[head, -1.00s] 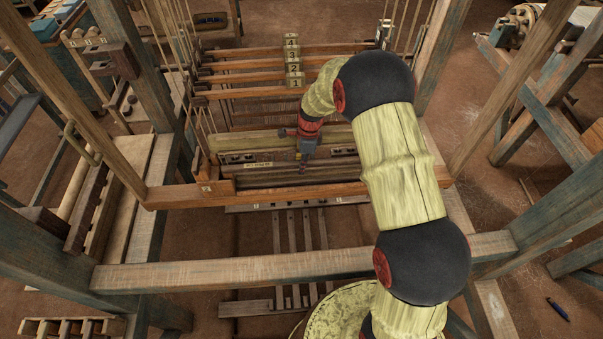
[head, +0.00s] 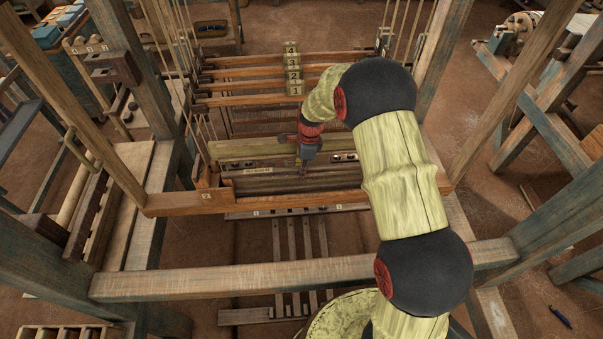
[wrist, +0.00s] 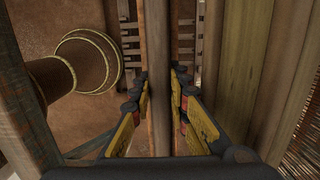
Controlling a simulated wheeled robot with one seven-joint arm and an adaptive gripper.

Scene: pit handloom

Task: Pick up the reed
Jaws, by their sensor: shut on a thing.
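The reed (head: 268,184) is a long, dark brown, narrow bar with a small pale label near its left half. It lies crosswise in the loom, just behind the orange-brown front bar (head: 330,196). My gripper (head: 303,174) reaches down from behind and is shut on the reed near the middle of its length. In the wrist view the reed (wrist: 157,40) runs up the picture between the two yellow-and-black fingers of my gripper (wrist: 160,84). The fingertips hide part of it. I cannot tell whether its lower edge is clear of the bar.
A pale beam (head: 240,149) lies just behind the reed. Several numbered shafts (head: 250,86) hang farther back. A thick frame beam (head: 200,277) crosses in front, with slatted treadles (head: 293,245) beneath. Loom posts stand on both sides.

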